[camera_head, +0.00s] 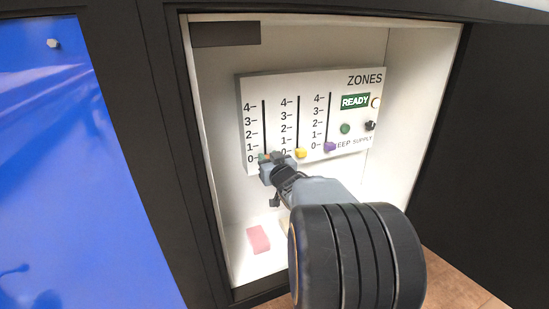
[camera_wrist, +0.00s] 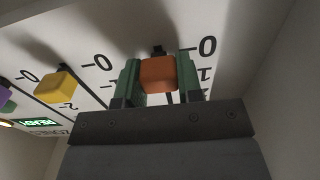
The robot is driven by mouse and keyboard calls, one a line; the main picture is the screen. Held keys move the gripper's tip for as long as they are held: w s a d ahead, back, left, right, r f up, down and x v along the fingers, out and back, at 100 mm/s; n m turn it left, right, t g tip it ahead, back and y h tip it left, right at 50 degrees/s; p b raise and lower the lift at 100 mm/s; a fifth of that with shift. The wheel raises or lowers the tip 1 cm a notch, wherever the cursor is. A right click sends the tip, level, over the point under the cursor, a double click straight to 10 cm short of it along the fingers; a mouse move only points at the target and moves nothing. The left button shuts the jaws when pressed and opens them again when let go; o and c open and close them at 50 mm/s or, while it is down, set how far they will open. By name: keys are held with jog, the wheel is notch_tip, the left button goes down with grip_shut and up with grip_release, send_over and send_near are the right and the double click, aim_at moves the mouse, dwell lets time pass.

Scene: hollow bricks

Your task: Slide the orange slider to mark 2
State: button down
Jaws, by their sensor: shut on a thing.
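The orange slider (camera_wrist: 158,73) sits between the two green fingers of my gripper (camera_wrist: 158,80) in the wrist view, close to its 0 mark. In the head view my gripper (camera_head: 270,158) is at the bottom of the leftmost slot and mostly hides the orange slider. My gripper is shut on the slider knob. The leftmost scale (camera_head: 251,132) runs from 0 to 4, with mark 2 above the gripper. The white panel (camera_head: 282,90) labelled ZONES carries the slots.
A yellow slider (camera_head: 300,153) and a purple slider (camera_head: 329,147) sit low in the slots to the right. A green READY sign (camera_head: 355,101), a green button (camera_head: 345,128) and a black knob (camera_head: 370,126) are farther right. A pink block (camera_head: 258,239) lies on the cabinet floor.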

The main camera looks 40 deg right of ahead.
aim_at(264, 131)
notch_tip(264, 131, up, 8)
jog(key=p, duration=0.6)
jog(key=shift+p, duration=0.3)
jog(key=shift+f, duration=0.1)
jog(key=c, duration=0.8)
grip_release()
jog(key=shift+o, duration=0.2)
jog(key=shift+s, duration=0.1)
